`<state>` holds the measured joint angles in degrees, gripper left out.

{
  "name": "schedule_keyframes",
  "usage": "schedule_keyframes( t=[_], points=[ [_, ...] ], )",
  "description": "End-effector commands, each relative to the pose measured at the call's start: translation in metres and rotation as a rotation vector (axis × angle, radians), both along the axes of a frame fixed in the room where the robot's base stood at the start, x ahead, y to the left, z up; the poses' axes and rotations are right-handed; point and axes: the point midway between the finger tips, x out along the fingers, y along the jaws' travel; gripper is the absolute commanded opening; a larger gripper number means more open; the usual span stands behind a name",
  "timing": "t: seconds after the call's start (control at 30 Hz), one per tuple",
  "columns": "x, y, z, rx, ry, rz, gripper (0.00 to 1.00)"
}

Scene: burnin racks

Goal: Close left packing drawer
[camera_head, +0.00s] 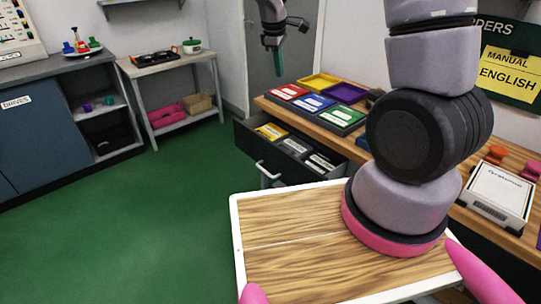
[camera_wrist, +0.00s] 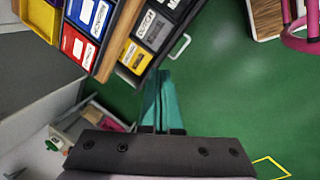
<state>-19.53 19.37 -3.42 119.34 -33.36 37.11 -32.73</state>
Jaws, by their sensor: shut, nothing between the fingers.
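The left packing drawer (camera_head: 250,148) is pulled out from under the wooden bench, in the middle of the head view. It holds a yellow bin and grey and black bins with white labels. Its pale handle (camera_head: 266,171) is on the front; the handle also shows in the wrist view (camera_wrist: 180,46). My gripper (camera_head: 274,62) hangs above and behind the drawer in the head view, with its teal fingers together and empty. In the wrist view the fingers (camera_wrist: 160,95) are apart from the drawer, below the handle in the picture.
The wooden bench (camera_head: 262,104) carries red, blue, green, yellow and purple trays. A white box (camera_head: 498,194) lies at the right. A small shelf table (camera_head: 172,68) and a blue cabinet (camera_head: 40,135) stand at the left. The green floor before the drawer is clear.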

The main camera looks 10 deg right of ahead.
Motion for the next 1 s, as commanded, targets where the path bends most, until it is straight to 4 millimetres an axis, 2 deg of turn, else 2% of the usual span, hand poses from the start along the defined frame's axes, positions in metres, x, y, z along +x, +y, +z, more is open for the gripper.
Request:
schedule_keyframes(
  t=[0.03,0.2,0.4,0.5,0.6,0.87,1.0],
  points=[
    [0.008,0.01,-0.028,-0.042,0.035,0.083,0.0],
    [0.028,0.039,-0.113,-0.171,0.127,0.383,0.0],
    [0.03,0.067,-0.216,-0.298,0.237,0.726,0.0],
    [0.026,0.076,-0.255,-0.338,0.279,0.855,0.0],
    [0.022,0.081,-0.28,-0.363,0.307,0.939,0.0],
    [0.021,0.078,-0.307,-0.378,0.324,0.992,0.0],
    [0.025,0.07,-0.33,-0.378,0.326,0.989,0.0]
  ],
)
